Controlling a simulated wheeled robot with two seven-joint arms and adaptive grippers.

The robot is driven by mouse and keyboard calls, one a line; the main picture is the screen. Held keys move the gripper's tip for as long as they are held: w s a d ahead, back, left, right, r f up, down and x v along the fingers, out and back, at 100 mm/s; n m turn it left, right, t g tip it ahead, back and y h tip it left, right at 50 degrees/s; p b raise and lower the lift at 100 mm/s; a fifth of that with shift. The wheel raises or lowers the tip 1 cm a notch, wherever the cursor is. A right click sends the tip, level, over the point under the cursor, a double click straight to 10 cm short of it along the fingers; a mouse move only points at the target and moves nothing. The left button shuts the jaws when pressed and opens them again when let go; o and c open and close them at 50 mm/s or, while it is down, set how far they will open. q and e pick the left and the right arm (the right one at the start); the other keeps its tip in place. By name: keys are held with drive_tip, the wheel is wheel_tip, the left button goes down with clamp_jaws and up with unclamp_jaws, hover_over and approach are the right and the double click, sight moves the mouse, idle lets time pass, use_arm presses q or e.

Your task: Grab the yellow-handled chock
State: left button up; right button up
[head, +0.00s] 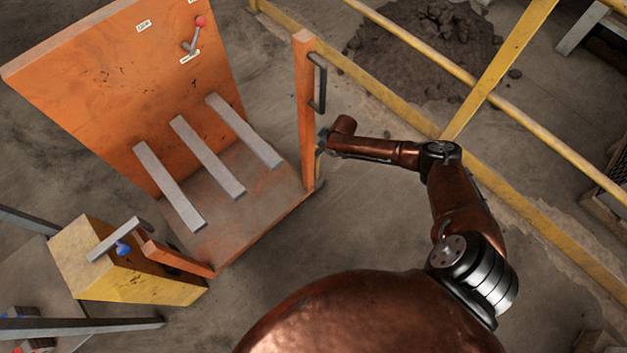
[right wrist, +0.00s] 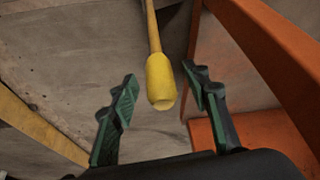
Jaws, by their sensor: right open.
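In the right wrist view, the yellow handle (right wrist: 160,82) has a thick rounded grip with a thinner shaft running up out of the frame. The chock body is not visible there. My right gripper (right wrist: 159,76) is open, with one green-padded finger on each side of the handle; the handle appears apart from both fingers. In the head view, my right gripper (head: 323,142) is beside the orange post, and a small yellow strip (head: 318,167) shows just below it, probably the handle. My left gripper is not in view.
An orange cart (head: 255,229) with grey slanted bars (head: 208,157) stands at left. Its post (head: 304,110) has a dark handle (head: 319,83) close to my right gripper. A yellow block (head: 150,280) stands lower left. Yellow rails (head: 400,120) border rubble (head: 425,45) on the right.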

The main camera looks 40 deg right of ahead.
idle(0.3)
clamp_jaws()
idle(0.4)
idle(0.3)
drive_tip(key=shift+w, duration=0.15)
